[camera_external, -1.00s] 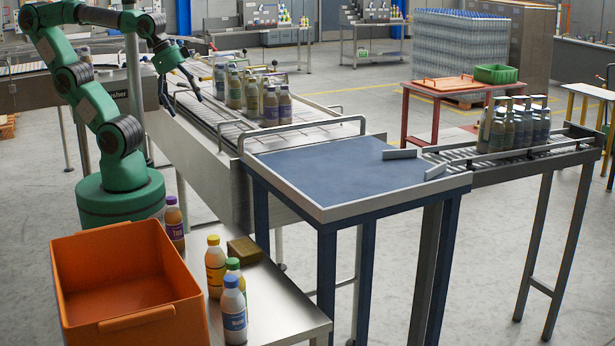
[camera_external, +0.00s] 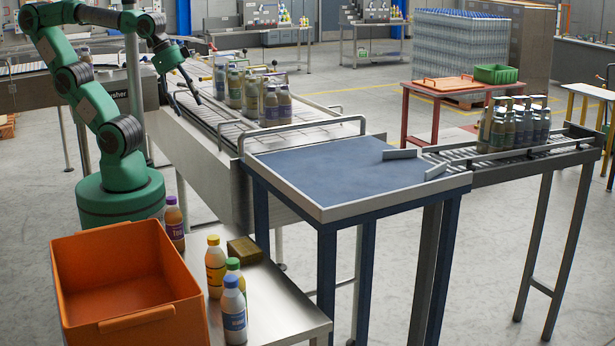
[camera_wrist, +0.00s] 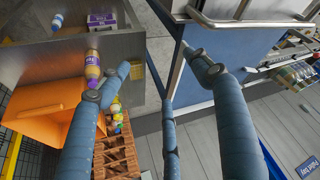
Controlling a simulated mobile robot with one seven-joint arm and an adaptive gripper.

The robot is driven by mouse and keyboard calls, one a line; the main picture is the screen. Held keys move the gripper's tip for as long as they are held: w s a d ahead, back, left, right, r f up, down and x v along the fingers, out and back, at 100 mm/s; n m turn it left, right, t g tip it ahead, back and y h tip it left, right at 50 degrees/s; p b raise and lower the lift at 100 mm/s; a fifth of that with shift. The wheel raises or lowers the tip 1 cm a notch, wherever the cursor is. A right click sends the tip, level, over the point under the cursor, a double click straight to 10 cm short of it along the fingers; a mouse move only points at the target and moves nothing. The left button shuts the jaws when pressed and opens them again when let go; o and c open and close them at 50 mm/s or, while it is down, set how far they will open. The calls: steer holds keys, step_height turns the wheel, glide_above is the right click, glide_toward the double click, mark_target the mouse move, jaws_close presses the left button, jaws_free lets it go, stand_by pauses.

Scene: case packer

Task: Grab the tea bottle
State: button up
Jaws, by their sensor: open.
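A bottle with a purple cap and a purple label (camera_external: 174,224) stands upright on the metal side table, just right of the orange bin. Its label seems to read "Tea". A purple-labelled bottle (camera_wrist: 93,68), likely the same one, shows left of my fingers in the wrist view. My gripper (camera_external: 184,92) is open and empty, held in the air at the near left edge of the conveyor, well above and apart from that bottle. In the wrist view my three spread fingers (camera_wrist: 165,78) have nothing between them.
The orange bin (camera_external: 192,300) stands left on the side table (camera_external: 285,300). Yellow-, green- and blue-capped bottles (camera_external: 215,265) and a small brown box (camera_external: 245,249) stand there too. Several bottles (camera_external: 271,105) stand on the conveyor. The blue-topped table (camera_external: 340,170) is clear.

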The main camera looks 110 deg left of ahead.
steer(key=shift+w+d, duration=0.1)
steer(key=m+g+p, duration=0.5)
steer(key=m+p, duration=0.1)
steer(key=p, duration=0.1)
glide_toward(172, 210)
steer(key=shift+a+f, duration=1)
steer(key=shift+a, duration=0.25)
steer(key=shift+s+d+f+g, duration=0.3)
steer(key=shift+s+f, duration=0.05)
steer(key=shift+f+b, duration=0.6)
steer(key=shift+f, duration=3.65)
